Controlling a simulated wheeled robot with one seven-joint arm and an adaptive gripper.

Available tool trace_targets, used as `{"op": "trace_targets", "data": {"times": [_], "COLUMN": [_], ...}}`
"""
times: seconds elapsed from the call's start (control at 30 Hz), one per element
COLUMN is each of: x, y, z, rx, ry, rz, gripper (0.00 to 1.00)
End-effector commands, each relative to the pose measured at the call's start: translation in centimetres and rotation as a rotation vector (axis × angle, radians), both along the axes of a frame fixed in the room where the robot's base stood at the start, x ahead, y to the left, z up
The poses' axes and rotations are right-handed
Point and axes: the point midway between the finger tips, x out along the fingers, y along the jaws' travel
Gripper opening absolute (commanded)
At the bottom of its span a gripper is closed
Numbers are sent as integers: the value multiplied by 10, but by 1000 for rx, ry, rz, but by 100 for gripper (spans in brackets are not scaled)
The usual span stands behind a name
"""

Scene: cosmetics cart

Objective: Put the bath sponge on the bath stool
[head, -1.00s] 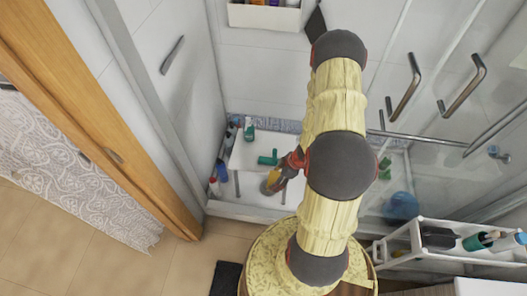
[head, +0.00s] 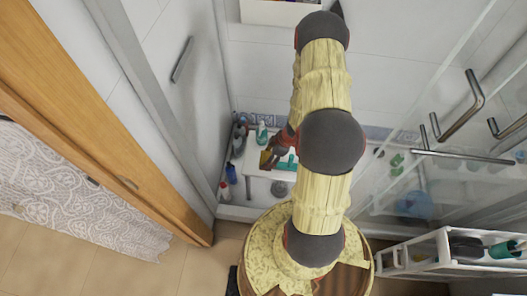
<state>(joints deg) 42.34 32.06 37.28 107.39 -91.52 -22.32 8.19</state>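The white bath stool (head: 254,152) stands in the shower area at the back, partly hidden behind my arm. My gripper (head: 270,157) is over the stool's left part in the head view. A small yellow-orange thing, which looks like the bath sponge (head: 266,161), is at its fingertips and appears to be gripped. It overlaps the stool top in the picture; I cannot tell whether it touches it. The fingers are small and partly hidden.
A green bottle (head: 262,134) and a green item (head: 289,162) are on or by the stool. A blue bottle (head: 230,173) stands left of it. Glass panels with metal handles (head: 462,105) and a white cart (head: 420,254) are on the right.

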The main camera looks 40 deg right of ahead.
Motion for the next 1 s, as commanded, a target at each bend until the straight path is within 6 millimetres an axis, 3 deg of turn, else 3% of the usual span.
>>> {"op": "trace_targets", "data": {"times": [0.2, 0.4, 0.77, 1.0], "x": [48, 74, 93, 95], "y": [-17, -27, -34, -35], "z": [-25, -60, -82, -115], "rx": [-1, 0, 0, 0], "ry": [-1, 1, 0, 1], "rz": [4, 3, 0, -1], "gripper": [35, 35, 35, 35]}}
